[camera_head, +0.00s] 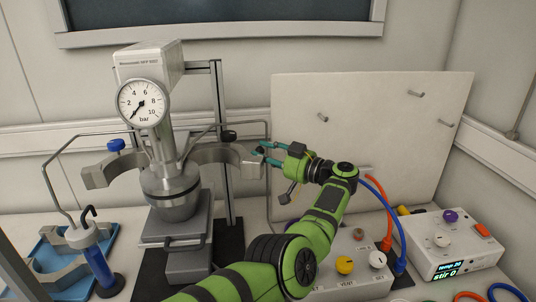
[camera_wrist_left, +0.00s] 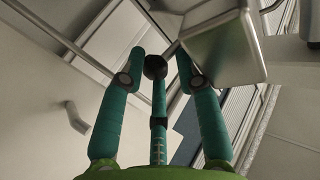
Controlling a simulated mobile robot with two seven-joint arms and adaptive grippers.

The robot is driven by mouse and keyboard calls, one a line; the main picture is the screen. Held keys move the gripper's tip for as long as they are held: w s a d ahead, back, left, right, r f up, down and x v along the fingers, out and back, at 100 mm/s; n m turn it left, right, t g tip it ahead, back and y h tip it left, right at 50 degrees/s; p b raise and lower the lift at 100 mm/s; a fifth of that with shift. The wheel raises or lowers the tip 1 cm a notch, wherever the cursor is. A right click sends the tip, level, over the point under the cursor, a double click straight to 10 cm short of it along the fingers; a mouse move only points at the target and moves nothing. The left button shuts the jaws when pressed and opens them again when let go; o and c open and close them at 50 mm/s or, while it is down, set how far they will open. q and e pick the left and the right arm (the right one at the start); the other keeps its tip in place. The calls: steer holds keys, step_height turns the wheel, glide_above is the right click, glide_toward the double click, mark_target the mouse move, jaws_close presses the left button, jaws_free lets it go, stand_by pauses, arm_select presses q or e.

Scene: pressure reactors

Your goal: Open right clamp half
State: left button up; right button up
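The right clamp half (camera_head: 222,154) is a grey curved metal arm beside the reactor vessel (camera_head: 172,190). It stands swung out to the right, with its blocky end (camera_head: 250,164) by my left gripper (camera_head: 267,153). In the left wrist view this metal block (camera_wrist_left: 228,48) overlaps the tip of the right-hand finger. My left gripper's teal fingers (camera_wrist_left: 160,75) are spread apart, with nothing seen clasped between them. Whether a finger touches the block is unclear. The left clamp half (camera_head: 108,172) stands swung out to the left. My right gripper is not in view.
A pressure gauge (camera_head: 142,103) sits above the vessel. A pale panel with pegs (camera_head: 370,120) stands behind my left arm. A valve box (camera_head: 345,285) with red and blue hoses and a stirrer control box (camera_head: 450,240) are at right. A blue tray (camera_head: 50,262) is at left.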

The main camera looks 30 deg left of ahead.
arm_select(q)
steer(key=shift+a+r, duration=0.2)
steer(key=shift+a, duration=0.3)
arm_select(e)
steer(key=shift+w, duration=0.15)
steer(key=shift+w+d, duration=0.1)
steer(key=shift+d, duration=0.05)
arm_select(q)
steer(key=r, duration=0.6)
steer(key=shift+w+a+r, duration=0.1)
steer(key=shift+w+a, duration=0.1)
steer(key=shift+w, duration=0.05)
steer(key=r, duration=0.1)
steer(key=d+r, duration=0.1)
steer(key=r, duration=0.1)
steer(key=shift+d+r, duration=0.1)
steer(key=shift+r, duration=0.05)
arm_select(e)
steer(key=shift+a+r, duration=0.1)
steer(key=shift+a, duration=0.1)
arm_select(q)
steer(key=shift+s+r, duration=0.1)
steer(key=shift+s, duration=0.05)
steer(key=shift+d, duration=0.1)
